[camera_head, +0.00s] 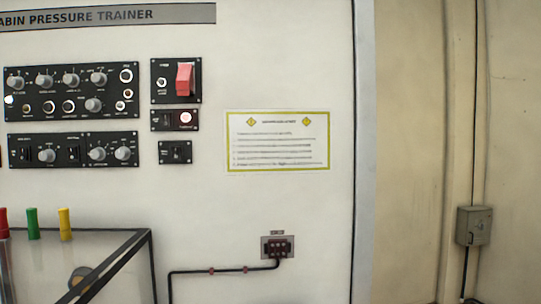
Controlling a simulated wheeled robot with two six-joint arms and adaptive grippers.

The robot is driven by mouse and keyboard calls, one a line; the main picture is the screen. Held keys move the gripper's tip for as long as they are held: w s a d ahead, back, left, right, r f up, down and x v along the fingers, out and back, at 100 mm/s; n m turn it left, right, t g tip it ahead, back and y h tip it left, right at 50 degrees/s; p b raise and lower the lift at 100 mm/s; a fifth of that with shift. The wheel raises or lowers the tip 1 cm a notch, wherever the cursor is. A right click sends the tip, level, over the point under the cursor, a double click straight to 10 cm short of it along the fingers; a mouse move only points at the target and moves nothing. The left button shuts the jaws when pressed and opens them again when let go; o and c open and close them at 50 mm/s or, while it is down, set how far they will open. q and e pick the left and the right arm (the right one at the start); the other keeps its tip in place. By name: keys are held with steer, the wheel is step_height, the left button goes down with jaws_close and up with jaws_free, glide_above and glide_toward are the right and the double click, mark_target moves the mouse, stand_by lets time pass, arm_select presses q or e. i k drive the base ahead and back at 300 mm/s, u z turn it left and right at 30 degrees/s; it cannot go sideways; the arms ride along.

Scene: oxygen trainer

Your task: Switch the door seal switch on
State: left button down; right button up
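A white wall panel headed "CABIN PRESSURE TRAINER" (120,14) carries several black control plates. I cannot tell which control is the door seal switch, because the small labels are unreadable. A small black plate with a dark switch (175,152) sits lowest in the right column. Above it is a plate with a lit red-white lamp (186,118) and a small dark switch. Above that is a plate with a red guard or lever (184,79). The lower left plate has dark switches (26,155) and grey knobs (124,153). Neither gripper is in view.
The upper left plate holds several knobs (98,78). A yellow-edged notice (278,141) hangs to the right. A connector box (278,247) with a black cable is below. A dark-framed clear case (118,262) with red, green and yellow posts stands at lower left.

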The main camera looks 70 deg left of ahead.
mark_target(176, 151)
steer(key=i, duration=1.15)
steer(key=u, duration=3.1)
